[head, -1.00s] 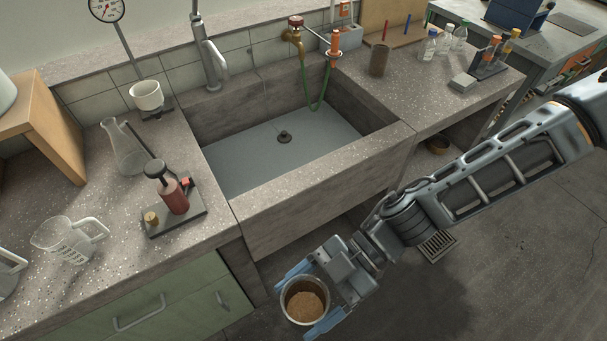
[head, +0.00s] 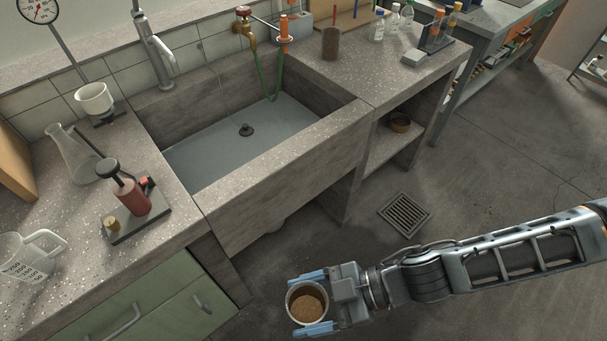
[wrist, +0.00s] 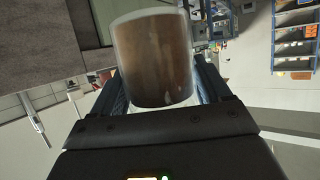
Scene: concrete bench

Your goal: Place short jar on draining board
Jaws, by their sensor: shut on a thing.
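My gripper (head: 312,304) is shut on the short jar (head: 308,303), an open round jar with brown granular contents. The jar is held upright over the floor, in front of the sink's front wall and apart from it. In the wrist view the jar (wrist: 155,60) shows brown through its clear wall, between the two fingers. The speckled worktop right of the sink (head: 370,75) has a clear area near the basin; I cannot tell for sure whether it is the draining board.
The sink (head: 215,145) is empty. A brown cylinder (head: 331,43), bottles (head: 376,25) and a rack (head: 437,38) stand at the right worktop's back. Left of the sink are a pump stand (head: 130,200), a flask (head: 75,155) and a beaker (head: 28,262). A floor grate (head: 405,214) lies right.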

